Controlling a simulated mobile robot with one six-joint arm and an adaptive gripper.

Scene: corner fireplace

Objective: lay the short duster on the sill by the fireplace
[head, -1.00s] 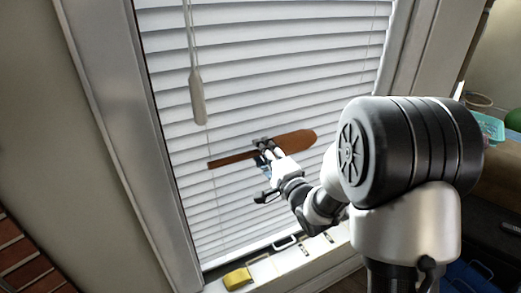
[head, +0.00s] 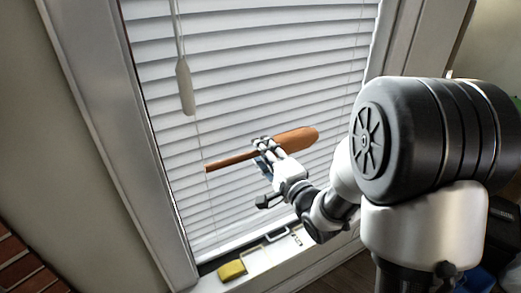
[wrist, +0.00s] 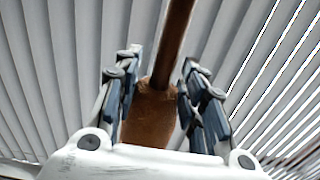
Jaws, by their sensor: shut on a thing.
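The short duster (head: 297,139) is brown, with a thin handle to the left and a wide, rounded head to the right. It shows in the wrist view too (wrist: 149,120), between the two fingers. My gripper (head: 264,151) is shut on the duster near where handle meets head, and holds it roughly level in front of the blinds, above the sill. The gripper also shows in the wrist view (wrist: 157,78). The white sill (head: 322,256) runs along the window's bottom. Of the fireplace, only red brick (head: 22,262) shows at the lower left.
A yellow sponge-like block (head: 232,270) lies on the sill's left part. A pale, thin-framed item (head: 277,236) is beside it. White blinds (head: 270,80) stand close behind the duster, with a hanging pull (head: 185,88). The sill's right part looks mostly clear.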

